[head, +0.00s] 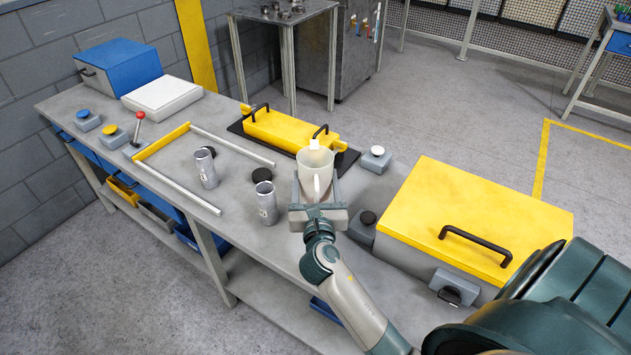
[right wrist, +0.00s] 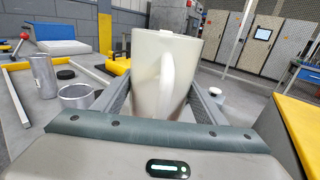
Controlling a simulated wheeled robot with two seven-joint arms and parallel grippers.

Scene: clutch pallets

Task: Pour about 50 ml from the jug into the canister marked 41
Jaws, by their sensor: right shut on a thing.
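The cream jug (head: 315,172) is upright in my right gripper (head: 318,195), whose two fingers are shut around its sides. In the right wrist view the jug (right wrist: 165,75) fills the middle, its handle facing me. Two metal canisters stand on the bench left of the jug: a nearer one (head: 267,205) and a farther one (head: 207,172). Both also show in the right wrist view, the nearer (right wrist: 78,96) and the farther (right wrist: 41,78). Their small markings are too small to read, so I cannot tell which is 41. The liquid in the jug is hidden. My left gripper is not in view.
Black round lids (head: 262,174) lie near the canisters. A yellow-handled metal frame (head: 165,138) lies left. A yellow case (head: 290,128) on a dark mat is behind the jug. A large yellow-lidded box (head: 480,205) and a white-button box (head: 375,160) are right.

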